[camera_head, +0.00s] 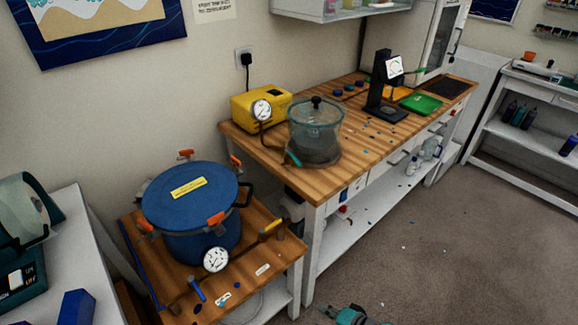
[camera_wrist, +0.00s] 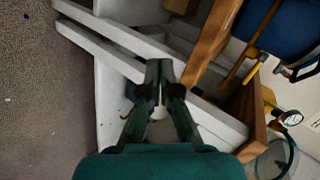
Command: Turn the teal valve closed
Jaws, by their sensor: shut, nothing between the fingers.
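The teal valve (camera_head: 292,158) is a small teal handle at the left front of the clear vacuum chamber (camera_head: 316,128), on the wooden bench in the head view. The chamber also shows partly at the lower right of the wrist view (camera_wrist: 274,160), where I cannot make out the valve clearly. My gripper (camera_wrist: 159,66) is shut and empty, its dark green fingers together in the wrist view. In the head view my gripper (camera_head: 330,310) shows at the bottom edge, low over the floor in front of the benches, well apart from the valve.
A blue pressure pot (camera_head: 190,205) with orange clamps stands on a low wooden-topped cart at the left. A yellow pump (camera_head: 260,103) with a gauge stands behind the chamber. A black stand (camera_head: 385,85) is farther along the bench. The grey floor (camera_head: 430,235) at right is mostly clear.

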